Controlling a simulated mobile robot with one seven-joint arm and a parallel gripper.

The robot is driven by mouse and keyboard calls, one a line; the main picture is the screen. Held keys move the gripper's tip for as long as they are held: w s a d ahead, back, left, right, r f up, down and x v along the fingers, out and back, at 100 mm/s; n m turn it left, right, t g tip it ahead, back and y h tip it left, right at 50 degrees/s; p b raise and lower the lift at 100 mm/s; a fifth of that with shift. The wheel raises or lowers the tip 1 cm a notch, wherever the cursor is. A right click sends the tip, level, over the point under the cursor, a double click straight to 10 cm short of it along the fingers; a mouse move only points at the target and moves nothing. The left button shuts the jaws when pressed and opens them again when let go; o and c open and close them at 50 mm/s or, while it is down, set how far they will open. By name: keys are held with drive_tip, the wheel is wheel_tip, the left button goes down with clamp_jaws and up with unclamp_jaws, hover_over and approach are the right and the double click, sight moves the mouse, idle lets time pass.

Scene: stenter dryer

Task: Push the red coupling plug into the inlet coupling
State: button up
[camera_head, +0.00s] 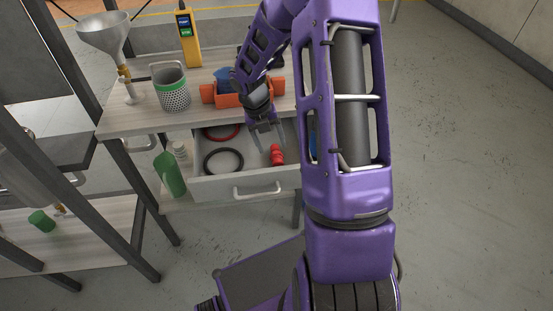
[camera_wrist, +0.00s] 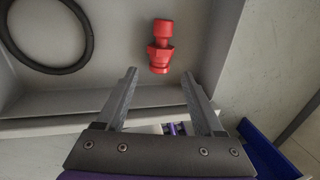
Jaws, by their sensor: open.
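The red coupling plug (camera_head: 277,155) lies in the open drawer (camera_head: 214,188), near its right side. In the wrist view the plug (camera_wrist: 161,46) lies on the drawer floor beyond my fingertips, between their lines and apart from them. My gripper (camera_head: 266,139) is open and empty, above the drawer beside the plug. Its two fingers show in the wrist view (camera_wrist: 159,75). I cannot make out the inlet coupling with certainty in either view.
A black ring (camera_head: 223,161) and a red ring (camera_head: 221,131) share the drawer. The bench (camera_head: 128,120) above it carries a funnel (camera_head: 105,38), a perforated cup (camera_head: 171,88), a yellow handheld device (camera_head: 187,36) and an orange block (camera_head: 226,99). A green bottle (camera_head: 169,174) stands left of the drawer.

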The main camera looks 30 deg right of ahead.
sight(276, 156)
drive_tip(key=x, duration=0.3)
drive_tip(key=b+x, duration=0.1)
drive_tip(key=x, duration=0.2)
drive_tip(key=shift+w+d+f, duration=0.15)
drive_tip(key=shift+w+f, duration=0.05)
drive_tip(key=shift+f, duration=0.1)
clamp_jaws()
